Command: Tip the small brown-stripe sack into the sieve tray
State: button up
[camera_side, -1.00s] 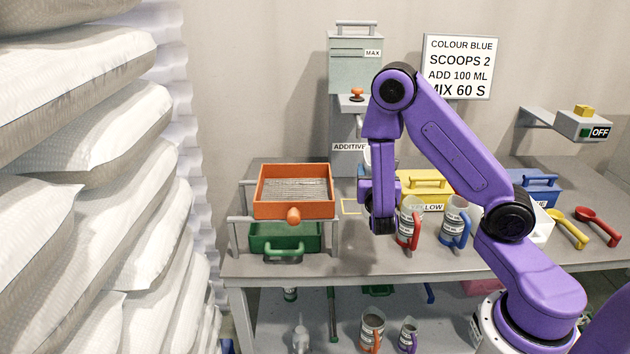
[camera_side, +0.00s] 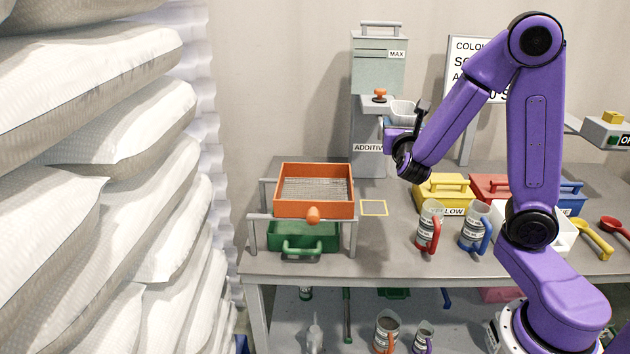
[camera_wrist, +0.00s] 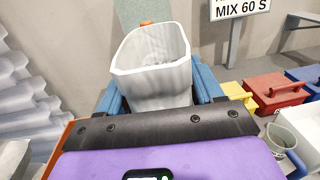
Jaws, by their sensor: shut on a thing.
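The orange sieve tray (camera_side: 333,209) sits on a grey stand at the left of the bench, its grey mesh bare. My gripper (camera_wrist: 160,98) is shut on a whitish open-topped container (camera_wrist: 150,85), with blue fingers on both of its sides. The container is upright or nearly so, and I look into its mouth. In the side view the container (camera_side: 404,112) is raised in front of the additive dispenser (camera_side: 380,60), right of and above the sieve tray. I cannot make out a small brown-stripe sack in either view.
A tall stack of large white sacks (camera_side: 120,160) fills the left. A green tray (camera_side: 270,237) is under the sieve. Yellow (camera_side: 444,193) and red (camera_side: 490,181) boxes and two mugs (camera_side: 431,228) stand to the right. A yellow-outlined square (camera_side: 374,208) on the bench is clear.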

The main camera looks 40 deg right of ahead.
aim_at(391, 118)
jog(key=shift+r, duration=0.95)
jog(key=shift+w+a+r+g, duration=0.2)
jog(key=shift+w+a+g, duration=0.1)
jog(key=shift+w+a, duration=0.75)
jog(key=w+a+m+g+h, duration=0.15)
jog(key=w+a, duration=0.25)
jog(key=a, duration=0.8)
jog(key=w+a+m+g+h, duration=0.15)
jog(key=w+a, duration=0.35)
jog(key=a, duration=0.7)
jog(key=shift+f, duration=2.8)
jog(key=shift+d+r+y, duration=0.15)
jog(key=shift+y, duration=0.15)
